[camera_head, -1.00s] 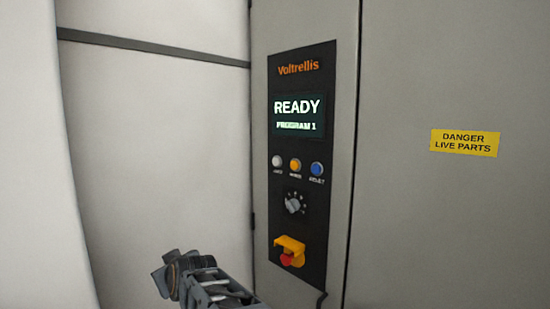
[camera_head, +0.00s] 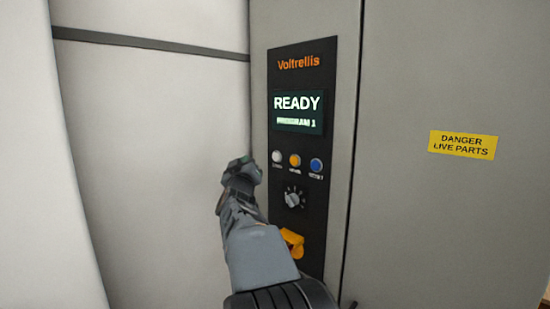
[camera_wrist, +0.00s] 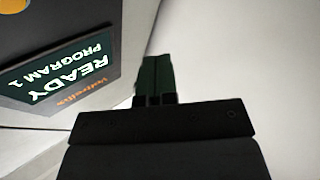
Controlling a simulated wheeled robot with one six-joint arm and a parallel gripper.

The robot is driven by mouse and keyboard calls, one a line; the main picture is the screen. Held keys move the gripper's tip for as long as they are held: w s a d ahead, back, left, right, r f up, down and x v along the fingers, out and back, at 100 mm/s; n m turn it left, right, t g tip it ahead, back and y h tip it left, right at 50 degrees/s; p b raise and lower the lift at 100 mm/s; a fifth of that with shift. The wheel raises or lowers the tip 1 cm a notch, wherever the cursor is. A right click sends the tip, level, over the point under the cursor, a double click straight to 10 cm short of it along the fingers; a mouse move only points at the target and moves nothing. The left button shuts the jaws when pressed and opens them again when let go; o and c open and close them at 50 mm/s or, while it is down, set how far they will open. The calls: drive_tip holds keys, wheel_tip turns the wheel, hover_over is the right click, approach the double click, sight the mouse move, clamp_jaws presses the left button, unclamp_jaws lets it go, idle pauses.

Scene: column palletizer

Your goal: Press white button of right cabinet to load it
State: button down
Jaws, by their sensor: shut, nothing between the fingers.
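The cabinet's dark control panel (camera_head: 300,130) carries a lit screen (camera_head: 298,111) reading READY, PROGRAM 1. Below the screen sit a white button (camera_head: 277,156), an orange button (camera_head: 295,160) and a blue button (camera_head: 316,165) in a row. My gripper (camera_head: 240,163) is shut and empty, in the picture just left of the white button and apart from it. In the wrist view my gripper's fingers (camera_wrist: 154,78) are together, with the screen (camera_wrist: 68,65) upside down at left. The white button is not visible there.
A grey rotary knob (camera_head: 293,198) and a yellow guard (camera_head: 291,242) sit lower on the panel; my arm covers part of the area by the guard. A yellow danger label (camera_head: 462,145) is on the grey cabinet face at right. A pale wall (camera_head: 150,150) stands at left.

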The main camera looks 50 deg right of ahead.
sight(276, 157)
drive_tip(key=shift+d, duration=0.1)
drive_tip(key=d+b, duration=0.2)
drive_tip(key=d, duration=0.6)
drive_tip(key=shift+s+d, duration=0.25)
drive_tip(key=shift+s, duration=0.05)
drive_tip(key=shift+d+b, duration=0.15)
drive_tip(key=shift+b, duration=0.2)
idle(1.9)
drive_tip(key=shift+d, duration=0.3)
drive_tip(key=shift+d, duration=0.35)
idle(0.7)
drive_tip(key=shift+a, duration=0.75)
